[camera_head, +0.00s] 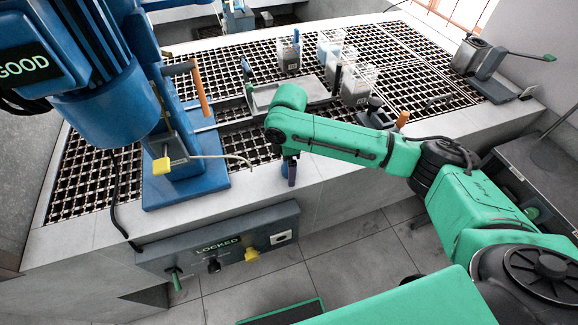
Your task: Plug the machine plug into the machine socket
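A pale square plate with a dark centre (281,238), which looks like the machine socket, is at the right end of the grey panel (160,262) marked LOCKED. I cannot clearly make out the plug. A black cable (115,195) hangs from the blue machine (112,100) down to the panel's left end. My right gripper (290,172) points down over the bench's front ledge, above and apart from the socket plate. Small dark blue and purple parts show at its tip; I cannot tell whether they are fingers or something held. My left gripper is not in view.
The panel also carries a green-handled lever (175,280), a black knob (213,265) and a yellow part (251,255). A pale hose (215,157) sticks out from the machine. Clear containers (357,88) and a tray (262,97) stand on the grating behind my gripper.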

